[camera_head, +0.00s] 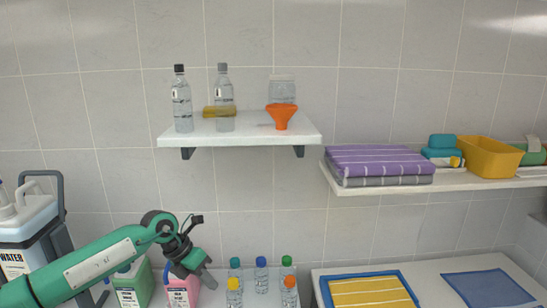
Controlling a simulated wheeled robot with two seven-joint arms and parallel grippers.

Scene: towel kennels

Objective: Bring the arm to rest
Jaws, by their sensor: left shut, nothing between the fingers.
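My left arm comes in from the lower left in green and black. My left gripper (206,270) is shut and empty. It hangs in front of a pink jug (181,293), just left of several small capped bottles (262,276). The lower part of the jug and the bottles is cut off by the picture's edge. My right gripper is not in view.
A white shelf (240,137) above holds clear bottles and an orange funnel (282,114). A right shelf (400,186) holds folded towels (380,162) and a yellow bin (488,157). A white counter (430,275) bears a blue-framed tray (405,285) and a blue cloth (488,288). A water container (25,235) stands left.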

